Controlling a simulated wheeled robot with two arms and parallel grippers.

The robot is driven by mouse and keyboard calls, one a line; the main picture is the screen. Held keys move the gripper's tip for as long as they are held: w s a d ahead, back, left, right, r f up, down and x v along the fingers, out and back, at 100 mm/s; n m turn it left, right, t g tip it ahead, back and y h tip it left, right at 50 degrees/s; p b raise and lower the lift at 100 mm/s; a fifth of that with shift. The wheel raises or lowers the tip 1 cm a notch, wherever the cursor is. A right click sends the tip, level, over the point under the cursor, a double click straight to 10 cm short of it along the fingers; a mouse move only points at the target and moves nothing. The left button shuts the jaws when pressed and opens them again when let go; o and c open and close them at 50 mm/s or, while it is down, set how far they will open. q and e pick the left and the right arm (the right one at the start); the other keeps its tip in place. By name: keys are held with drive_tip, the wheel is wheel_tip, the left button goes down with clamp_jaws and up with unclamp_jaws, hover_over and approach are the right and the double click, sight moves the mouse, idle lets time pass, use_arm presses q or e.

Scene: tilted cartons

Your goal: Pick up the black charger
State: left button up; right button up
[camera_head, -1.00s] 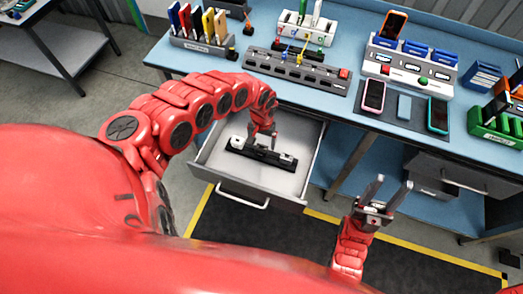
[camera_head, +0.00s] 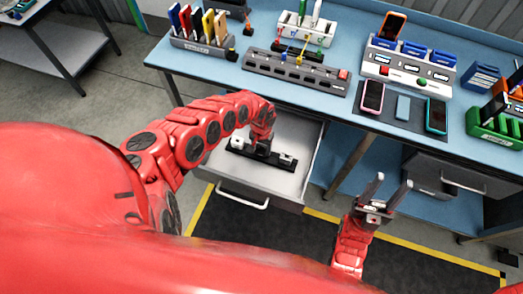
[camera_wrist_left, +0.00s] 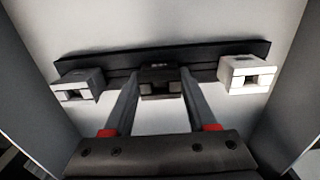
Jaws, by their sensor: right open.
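The black charger (camera_wrist_left: 160,82) is a small dark block in the middle of a long black strip (camera_wrist_left: 222,50) in the open drawer (camera_head: 225,186). My left gripper (camera_wrist_left: 160,90) points down into the drawer, one finger on each side of the black charger. I cannot tell whether the fingers press on it. In the head view my left gripper (camera_head: 262,146) hides the charger. My right gripper (camera_head: 393,190) is open and empty, in front of the bench.
The drawer walls (camera_wrist_left: 288,85) rise on both sides of my left gripper. The blue bench top (camera_head: 225,75) is above and behind the drawer. It carries a grey rack (camera_head: 297,73), phones (camera_head: 373,97) and a green holder (camera_head: 495,124).

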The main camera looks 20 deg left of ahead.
use_arm(q)
clamp_jaws()
drive_tip(key=shift+w+r, duration=0.1)
drive_tip(key=shift+r, duration=0.75)
wheel_tip(320, 180, up, 8)
drive_tip(key=shift+r, duration=0.15)
drive_tip(key=shift+r+p, duration=0.8)
idle(0.5)
wheel_tip(320, 180, up, 3)
drive_tip(key=p, duration=0.3)
drive_tip(key=shift+f, duration=0.2)
